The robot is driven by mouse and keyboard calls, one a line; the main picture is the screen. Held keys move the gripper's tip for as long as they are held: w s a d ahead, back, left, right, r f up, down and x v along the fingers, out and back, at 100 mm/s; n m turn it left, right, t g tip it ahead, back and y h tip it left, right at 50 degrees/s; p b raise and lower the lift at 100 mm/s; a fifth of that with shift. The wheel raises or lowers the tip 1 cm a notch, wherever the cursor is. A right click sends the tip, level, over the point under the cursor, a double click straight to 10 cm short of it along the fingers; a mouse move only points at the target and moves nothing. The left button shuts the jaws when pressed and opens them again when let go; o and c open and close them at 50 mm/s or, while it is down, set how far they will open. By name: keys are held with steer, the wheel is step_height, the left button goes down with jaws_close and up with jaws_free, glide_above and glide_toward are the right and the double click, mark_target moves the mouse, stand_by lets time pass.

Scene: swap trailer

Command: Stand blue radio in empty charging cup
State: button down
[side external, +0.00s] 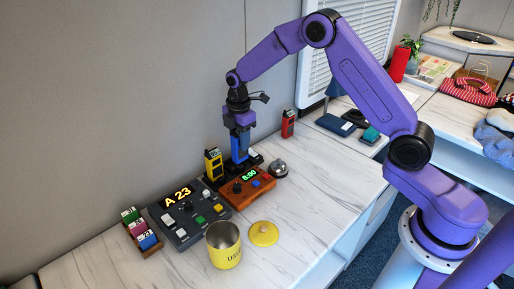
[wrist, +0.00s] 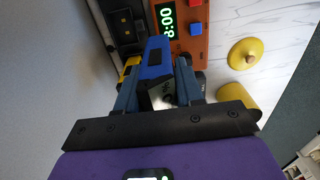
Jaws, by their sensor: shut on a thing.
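My gripper (side external: 239,130) points down and is shut on the blue radio (side external: 239,150). The radio is upright in the side view, directly above or at the black charging base (side external: 256,159); I cannot tell whether its lower end is inside a cup. In the wrist view the blue radio (wrist: 155,58) sits between my gripper's two fingers (wrist: 156,88). The yellow radio (side external: 213,163) stands left of it in the charging base, and its edge shows in the wrist view (wrist: 130,66). The empty cup is hidden or too small to make out.
An orange clock console (side external: 240,198) stands in front of the charger, with a grey "A 23" console (side external: 192,214) to its left. A silver bell (side external: 279,169) and red radio (side external: 288,123) are to the right. A yellow tin (side external: 226,250) and lid (side external: 263,234) lie in front.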

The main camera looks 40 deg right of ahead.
steer(key=shift+w+d+f, duration=0.45)
steer(key=shift+w+f, duration=0.65)
steer(key=shift+f, duration=0.2)
steer(key=shift+w+d+f, duration=0.45)
steer(key=shift+w+f, duration=0.65)
steer(key=shift+f, duration=0.15)
steer(key=shift+w+d+f, duration=0.45)
steer(key=shift+w+f, duration=0.65)
steer(key=shift+f, duration=0.2)
steer(key=shift+f, duration=0.6)
steer(key=c, duration=1)
jaws_free()
step_height(320, 180, up, 11)
